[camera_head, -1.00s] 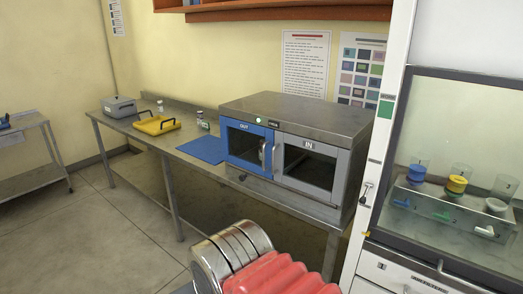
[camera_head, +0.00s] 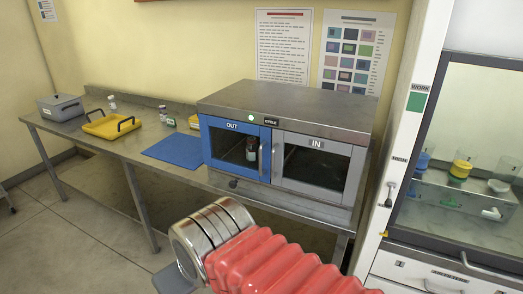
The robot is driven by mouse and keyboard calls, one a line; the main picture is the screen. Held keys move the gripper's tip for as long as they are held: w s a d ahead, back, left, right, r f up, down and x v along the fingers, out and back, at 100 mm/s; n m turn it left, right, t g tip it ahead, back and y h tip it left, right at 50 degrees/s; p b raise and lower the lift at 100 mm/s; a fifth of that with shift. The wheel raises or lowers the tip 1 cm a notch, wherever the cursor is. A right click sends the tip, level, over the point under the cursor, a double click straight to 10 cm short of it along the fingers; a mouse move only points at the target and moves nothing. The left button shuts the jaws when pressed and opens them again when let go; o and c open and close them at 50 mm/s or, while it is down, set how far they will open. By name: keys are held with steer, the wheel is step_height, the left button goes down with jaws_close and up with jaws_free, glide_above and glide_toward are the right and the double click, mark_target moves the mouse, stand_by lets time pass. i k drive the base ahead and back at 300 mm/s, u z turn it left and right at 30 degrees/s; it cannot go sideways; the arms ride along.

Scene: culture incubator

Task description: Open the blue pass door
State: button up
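The blue pass door (camera_head: 226,146), marked OUT, is the left door of the steel pass box (camera_head: 290,102) on the bench. It looks shut, with its upright handle (camera_head: 261,159) at its right edge. A dark bottle with a red band (camera_head: 251,150) shows behind its glass. A green light (camera_head: 251,118) is lit above the door. The grey door (camera_head: 312,166), marked IN, sits to its right and looks shut. My arm, with a red ribbed sleeve and a metal end, is in front of and below the box. My gripper's fingers are not seen.
On the bench (camera_head: 75,124) left of the box are a blue mat (camera_head: 176,150), a yellow tray (camera_head: 105,126), a grey lidded box (camera_head: 60,107) and small bottles. At right stands a glass-fronted work cabinet (camera_head: 463,185) with coloured-lid containers. Floor at left is open.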

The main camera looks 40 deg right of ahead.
mark_target(263, 174)
steer(key=z, duration=0.3)
steer(key=i, duration=0.85)
steer(key=z, duration=0.25)
